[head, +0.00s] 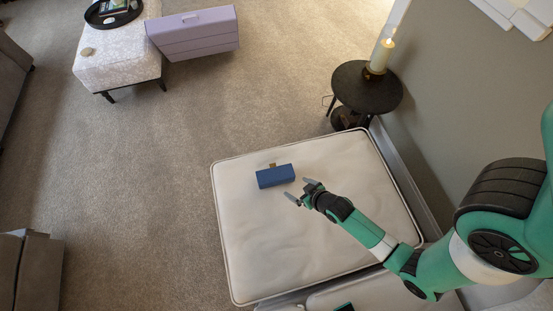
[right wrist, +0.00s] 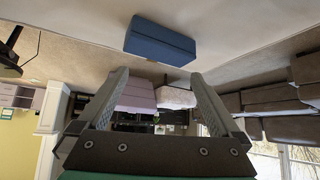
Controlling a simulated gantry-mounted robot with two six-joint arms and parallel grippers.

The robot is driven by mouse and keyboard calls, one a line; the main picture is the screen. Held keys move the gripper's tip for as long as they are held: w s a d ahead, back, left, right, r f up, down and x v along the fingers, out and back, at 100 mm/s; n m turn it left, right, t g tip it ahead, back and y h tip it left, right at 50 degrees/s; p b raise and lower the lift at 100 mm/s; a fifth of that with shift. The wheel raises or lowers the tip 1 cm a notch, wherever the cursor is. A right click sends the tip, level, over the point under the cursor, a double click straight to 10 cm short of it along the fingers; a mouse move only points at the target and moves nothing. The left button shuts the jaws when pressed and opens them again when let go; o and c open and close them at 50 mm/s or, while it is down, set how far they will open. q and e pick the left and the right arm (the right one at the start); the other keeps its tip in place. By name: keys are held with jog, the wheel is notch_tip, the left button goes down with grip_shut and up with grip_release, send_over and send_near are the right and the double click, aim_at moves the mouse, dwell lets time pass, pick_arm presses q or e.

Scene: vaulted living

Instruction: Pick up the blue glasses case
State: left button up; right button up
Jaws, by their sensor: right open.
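The blue glasses case (head: 275,177) is a small box lying on a cream cushion (head: 290,240). A small tan or gold piece (head: 272,165) shows at its far edge. My right gripper (head: 298,191) is open and empty, just to the right of the case and a little nearer, with its fingers pointing toward it. In the right wrist view the case (right wrist: 160,40) appears beyond the two open fingertips (right wrist: 160,78), apart from them. My left gripper is in neither view.
A dark round side table (head: 367,90) with a lit candle (head: 381,56) stands beyond the cushion, near the wall. A lilac case (head: 193,33) and a patterned ottoman (head: 115,52) are at the back left. The cushion around the blue case is clear.

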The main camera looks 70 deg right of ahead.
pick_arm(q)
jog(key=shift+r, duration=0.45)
pick_arm(e)
jog(key=shift+s+a+r, duration=0.15)
jog(key=shift+s+r, duration=0.2)
jog(key=shift+r, duration=0.05)
